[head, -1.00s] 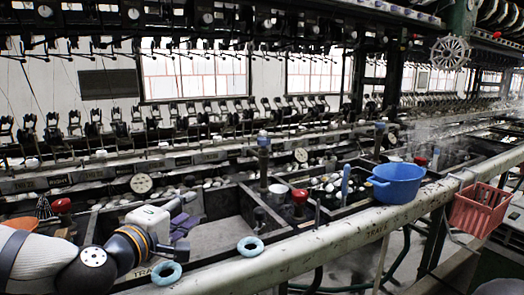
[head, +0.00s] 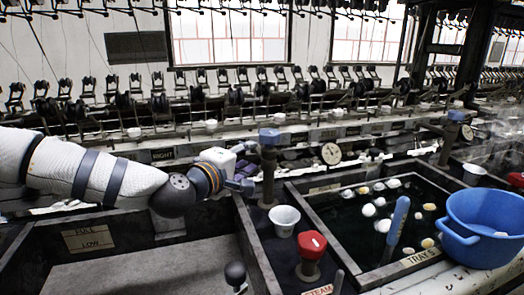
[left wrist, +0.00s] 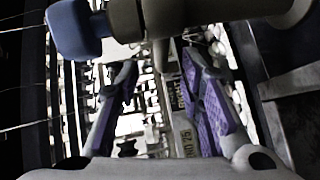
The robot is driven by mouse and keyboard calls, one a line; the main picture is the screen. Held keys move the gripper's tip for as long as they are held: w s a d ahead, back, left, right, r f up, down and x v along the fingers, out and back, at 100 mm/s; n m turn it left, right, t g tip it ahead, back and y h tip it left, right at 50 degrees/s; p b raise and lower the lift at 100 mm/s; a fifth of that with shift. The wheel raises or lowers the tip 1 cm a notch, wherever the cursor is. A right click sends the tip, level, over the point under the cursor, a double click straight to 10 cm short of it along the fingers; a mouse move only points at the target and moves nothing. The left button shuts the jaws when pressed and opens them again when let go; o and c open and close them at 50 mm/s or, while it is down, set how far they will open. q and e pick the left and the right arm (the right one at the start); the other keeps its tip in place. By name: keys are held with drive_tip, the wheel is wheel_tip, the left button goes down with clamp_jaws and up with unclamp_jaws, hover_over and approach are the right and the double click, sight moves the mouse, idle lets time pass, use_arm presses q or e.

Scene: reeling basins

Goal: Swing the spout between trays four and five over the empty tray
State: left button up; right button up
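The spout post (head: 268,172), grey-brown with a blue cap (head: 269,136), stands upright on the divider between two trays. Left of it is the empty tray (head: 150,268) with a bare grey floor. Right of it is tray five (head: 405,268), with dark water and pale cocoons. My left gripper (head: 247,176) is at the post's left side, below the cap, its purple-padded fingers apart. In the left wrist view the open fingers (left wrist: 158,66) point towards the post (left wrist: 205,18), which crosses the top; its blue cap (left wrist: 75,28) is upper left. Contact cannot be told. My right gripper is not in view.
A white cup (head: 284,221) and a red steam knob (head: 312,244) stand on the divider. A dark knob (head: 235,273) rises at the empty tray's front. A blue basin (head: 480,225) sits at the right. Another blue-capped post (head: 451,135) stands beyond tray five.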

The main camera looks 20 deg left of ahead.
sight(258, 150)
use_arm(q)
drive_tip(key=x, duration=0.5)
drive_tip(key=shift+w+d+f+b, duration=0.15)
drive_tip(key=shift+w+f+b, duration=0.15)
drive_tip(key=shift+w+b, duration=0.05)
drive_tip(key=shift+w+r, duration=0.1)
drive_tip(key=shift+w, duration=0.35)
clamp_jaws()
